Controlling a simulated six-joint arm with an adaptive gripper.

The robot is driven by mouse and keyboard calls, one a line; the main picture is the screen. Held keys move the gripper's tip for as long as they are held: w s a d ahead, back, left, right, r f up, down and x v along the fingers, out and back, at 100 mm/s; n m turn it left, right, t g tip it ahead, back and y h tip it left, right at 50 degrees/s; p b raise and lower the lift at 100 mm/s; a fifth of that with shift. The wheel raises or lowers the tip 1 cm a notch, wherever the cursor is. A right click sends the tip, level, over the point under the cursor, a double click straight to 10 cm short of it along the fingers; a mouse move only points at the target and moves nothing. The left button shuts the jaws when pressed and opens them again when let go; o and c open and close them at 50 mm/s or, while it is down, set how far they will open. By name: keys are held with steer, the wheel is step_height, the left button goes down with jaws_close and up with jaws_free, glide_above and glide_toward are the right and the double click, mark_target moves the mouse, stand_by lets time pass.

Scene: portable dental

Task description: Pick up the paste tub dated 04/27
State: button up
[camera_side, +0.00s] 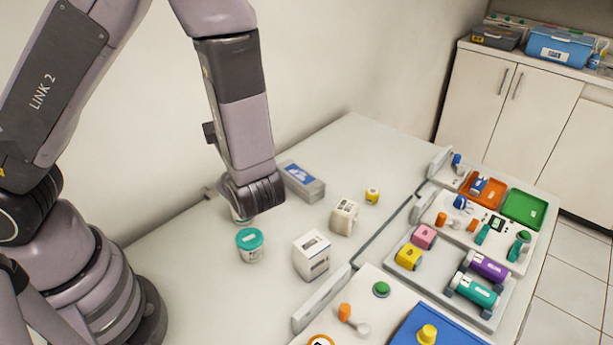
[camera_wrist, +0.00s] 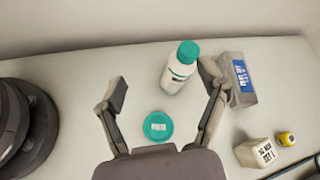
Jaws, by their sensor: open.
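A white tub with a teal lid (camera_side: 250,245) stands on the table in the side view. The wrist view shows its lid from above (camera_wrist: 158,127), with a small white label whose print I cannot read. My gripper (camera_side: 251,197) is open and empty above the table, behind the tub in the side view. In the wrist view the fingers of my gripper (camera_wrist: 165,85) are spread wide, with the tub's lid between them near the palm. A white bottle with a teal cap (camera_wrist: 180,70) stands beyond, close to the right finger; my gripper mostly hides it in the side view.
A blue-and-white box (camera_side: 303,182), two white cartons (camera_side: 311,256) (camera_side: 344,216) and a small yellow container (camera_side: 372,196) stand nearby. Trays with coloured parts (camera_side: 490,262) fill the right side. The table left of the tub is clear.

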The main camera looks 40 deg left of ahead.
mark_target(251, 234)
steer(key=d+f+m+t, duration=0.1)
steer(key=f+m, duration=0.1)
steer(key=d+f+m+t, duration=0.1)
steer(key=f+m, duration=0.1)
steer(key=f, duration=0.1)
steer(key=d+f+m+t, duration=0.1)
steer(key=f, duration=0.1)
steer(key=shift+w+d+f+m, duration=0.1)
steer(key=shift+f+m, duration=0.15)
steer(key=shift+m, duration=0.15)
steer(key=f+m+t, duration=0.1)
steer(key=f, duration=0.1)
steer(key=s+d+f+m+t+h, duration=0.1)
steer(key=f+m, duration=0.1)
steer(key=f, duration=0.1)
steer(key=f+m+t+h, duration=0.1)
steer(key=f+m, duration=0.1)
steer(key=shift+s+d+f, duration=0.25)
steer(key=shift+d, duration=0.15)
steer(key=x, duration=0.7)
steer(key=shift+w+f, duration=0.15)
steer(key=c, duration=0.9)
